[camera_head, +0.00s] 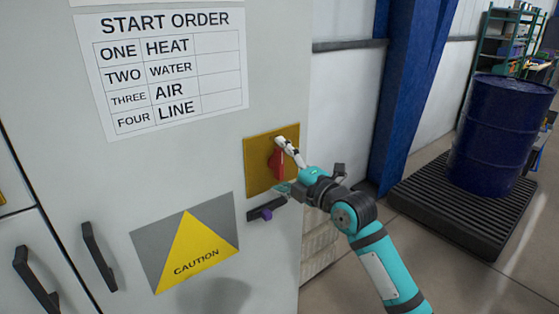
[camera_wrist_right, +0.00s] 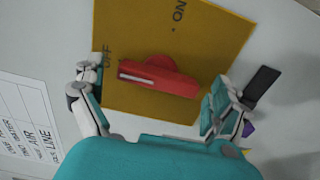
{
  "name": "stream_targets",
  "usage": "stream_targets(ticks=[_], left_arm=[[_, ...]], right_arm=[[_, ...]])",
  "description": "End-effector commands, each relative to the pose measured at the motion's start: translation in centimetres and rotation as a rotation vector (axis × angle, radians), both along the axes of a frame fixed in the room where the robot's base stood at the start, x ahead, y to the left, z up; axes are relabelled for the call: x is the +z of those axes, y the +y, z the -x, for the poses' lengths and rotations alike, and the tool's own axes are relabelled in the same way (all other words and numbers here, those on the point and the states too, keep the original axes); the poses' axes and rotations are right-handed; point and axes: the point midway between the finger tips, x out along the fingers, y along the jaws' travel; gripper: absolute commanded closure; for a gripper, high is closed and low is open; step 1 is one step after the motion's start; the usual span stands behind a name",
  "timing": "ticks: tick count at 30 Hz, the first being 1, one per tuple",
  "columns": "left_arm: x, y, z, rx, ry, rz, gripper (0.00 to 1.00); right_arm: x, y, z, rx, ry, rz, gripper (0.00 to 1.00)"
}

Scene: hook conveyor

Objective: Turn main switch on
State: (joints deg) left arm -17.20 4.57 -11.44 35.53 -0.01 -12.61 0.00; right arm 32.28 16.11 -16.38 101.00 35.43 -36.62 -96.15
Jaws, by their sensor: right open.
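The main switch is a red rotary handle (camera_head: 275,164) on a yellow square plate (camera_head: 257,182) fixed to the grey cabinet front. In the right wrist view the red handle (camera_wrist_right: 160,77) lies across the yellow plate (camera_wrist_right: 150,35), which carries the words OFF and ON. The handle's white mark is at its OFF-side end. My right gripper (camera_head: 282,167) is at the plate, partly covering it. In the right wrist view my right gripper (camera_wrist_right: 152,86) is open, one finger towards each end of the handle. Contact cannot be told. My left gripper is out of view.
A black latch with a purple part (camera_head: 266,213) sits just below the plate. A caution sign (camera_head: 186,243), a START ORDER sheet (camera_head: 172,70) and black door handles (camera_head: 98,256) are on the cabinet. A blue barrel (camera_head: 502,135) stands on a black pallet (camera_head: 440,210) at right.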

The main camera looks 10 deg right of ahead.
Motion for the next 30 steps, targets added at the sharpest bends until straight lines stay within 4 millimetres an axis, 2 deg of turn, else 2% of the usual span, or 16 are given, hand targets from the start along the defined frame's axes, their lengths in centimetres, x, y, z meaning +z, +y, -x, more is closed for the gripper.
stream_targets(ticks=[4,12,24,30], left_arm=[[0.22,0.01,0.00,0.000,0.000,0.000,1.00],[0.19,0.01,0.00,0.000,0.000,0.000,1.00],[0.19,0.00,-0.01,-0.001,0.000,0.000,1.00],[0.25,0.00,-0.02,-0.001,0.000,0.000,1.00]], right_arm=[[0.02,0.44,-0.72,0.001,0.000,-0.001,0.00],[-0.03,0.47,-0.79,0.000,0.000,0.000,0.00],[-0.06,0.45,-0.78,0.000,0.001,0.000,0.51],[-0.06,0.43,-0.78,0.000,0.007,-0.012,0.51]])
